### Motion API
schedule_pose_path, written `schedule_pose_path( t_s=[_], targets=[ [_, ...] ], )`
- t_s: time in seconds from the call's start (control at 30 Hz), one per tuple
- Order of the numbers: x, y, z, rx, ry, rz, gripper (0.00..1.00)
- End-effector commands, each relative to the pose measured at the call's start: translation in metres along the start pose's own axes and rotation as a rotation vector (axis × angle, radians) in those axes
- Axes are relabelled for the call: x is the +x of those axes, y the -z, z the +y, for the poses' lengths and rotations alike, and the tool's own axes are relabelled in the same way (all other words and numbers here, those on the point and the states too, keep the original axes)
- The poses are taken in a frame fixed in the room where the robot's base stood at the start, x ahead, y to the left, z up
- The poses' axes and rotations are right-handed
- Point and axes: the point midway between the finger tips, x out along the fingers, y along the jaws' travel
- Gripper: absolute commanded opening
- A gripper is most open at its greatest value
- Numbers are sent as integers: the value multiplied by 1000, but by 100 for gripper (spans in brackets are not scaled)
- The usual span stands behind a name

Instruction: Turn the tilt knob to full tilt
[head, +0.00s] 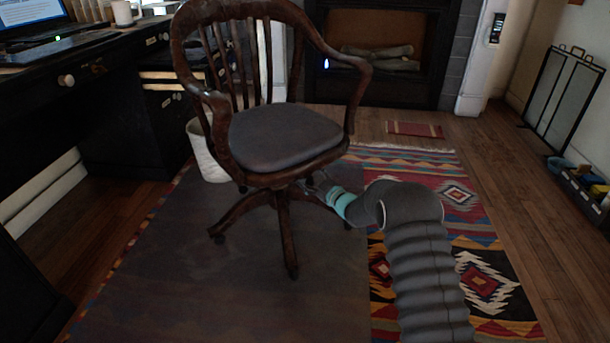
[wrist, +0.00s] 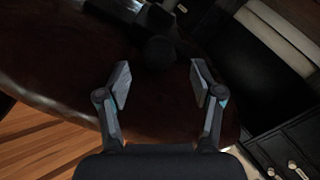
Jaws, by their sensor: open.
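A wooden swivel armchair (head: 262,178) with a grey seat cushion (head: 285,135) stands in the middle of the head view. My gripper (head: 312,182) reaches in under the right side of its seat. In the wrist view my gripper (wrist: 160,76) is open and empty, its two fingers apart below the dark reddish seat underside (wrist: 50,75). A dark rounded knob (wrist: 158,52) lies just beyond the fingertips, roughly centred between them. It looks apart from both fingers. The knob is hidden in the head view.
The chair's legs (head: 285,235) spread over a dark mat (head: 180,270) close to my arm. A patterned rug (head: 480,285) lies to the right. A black desk (head: 120,110) is at left, with a white bin (head: 208,160) behind the chair.

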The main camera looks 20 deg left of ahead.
Motion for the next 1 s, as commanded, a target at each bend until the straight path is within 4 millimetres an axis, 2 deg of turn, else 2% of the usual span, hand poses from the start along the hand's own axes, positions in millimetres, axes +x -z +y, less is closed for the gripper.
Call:
schedule_pose_path(
  t_s=[0.1, 0.33, 0.83, 1.0],
  targets=[
    [-17, 1, 1, -1, -1, 0, 67],
    [-40, 0, 1, -1, -1, -1, 67],
    [-46, 1, 2, -1, -2, -3, 67],
    [-52, 10, 24, -2, -30, -45, 67]
  ],
)
